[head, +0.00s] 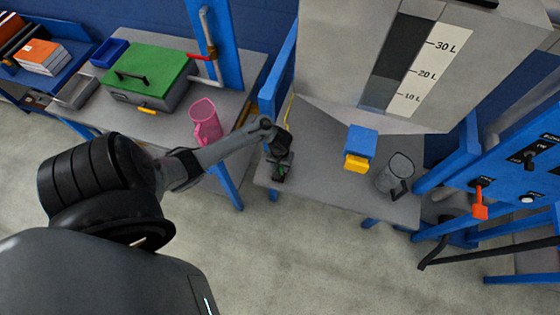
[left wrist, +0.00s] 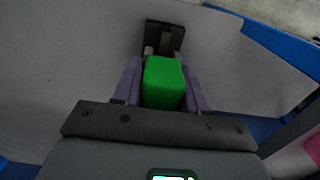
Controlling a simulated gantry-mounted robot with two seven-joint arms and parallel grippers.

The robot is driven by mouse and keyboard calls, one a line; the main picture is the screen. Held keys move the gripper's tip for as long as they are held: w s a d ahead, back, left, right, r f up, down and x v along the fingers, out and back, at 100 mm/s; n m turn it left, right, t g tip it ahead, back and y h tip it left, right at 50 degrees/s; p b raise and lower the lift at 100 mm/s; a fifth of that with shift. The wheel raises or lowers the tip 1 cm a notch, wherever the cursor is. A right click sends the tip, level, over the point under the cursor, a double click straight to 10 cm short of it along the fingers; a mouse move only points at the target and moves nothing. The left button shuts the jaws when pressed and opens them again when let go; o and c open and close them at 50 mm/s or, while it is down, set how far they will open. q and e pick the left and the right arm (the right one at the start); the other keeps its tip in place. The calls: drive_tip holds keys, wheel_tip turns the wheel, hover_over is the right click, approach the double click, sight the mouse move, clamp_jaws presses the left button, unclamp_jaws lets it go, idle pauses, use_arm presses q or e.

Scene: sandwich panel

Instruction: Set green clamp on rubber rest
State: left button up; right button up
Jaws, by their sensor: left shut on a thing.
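My left gripper (head: 281,168) reaches down over the left part of the grey table beneath the tank. It is shut on the green clamp (left wrist: 164,82), whose green block sits between the two purple-grey fingers in the left wrist view. Only a small bit of green shows under the gripper in the head view. A dark, flat piece (left wrist: 172,30) lies just beyond the green block on the grey surface; it looks like the rubber rest. I cannot tell whether the clamp touches it. My right gripper is not in view.
On the same table (head: 325,190) stand a blue and yellow block (head: 361,143) and a clear mug (head: 397,174), right of my gripper. A blue post (head: 275,85) rises at the left. A pink mug (head: 205,122) and a green-lidded box (head: 148,75) are on the left table.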

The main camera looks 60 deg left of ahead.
use_arm(q)
drive_tip(key=shift+f, duration=0.2)
idle(0.6)
drive_tip(key=shift+f, duration=0.45)
drive_tip(key=o, duration=1.2)
drive_tip(key=shift+r, duration=0.1)
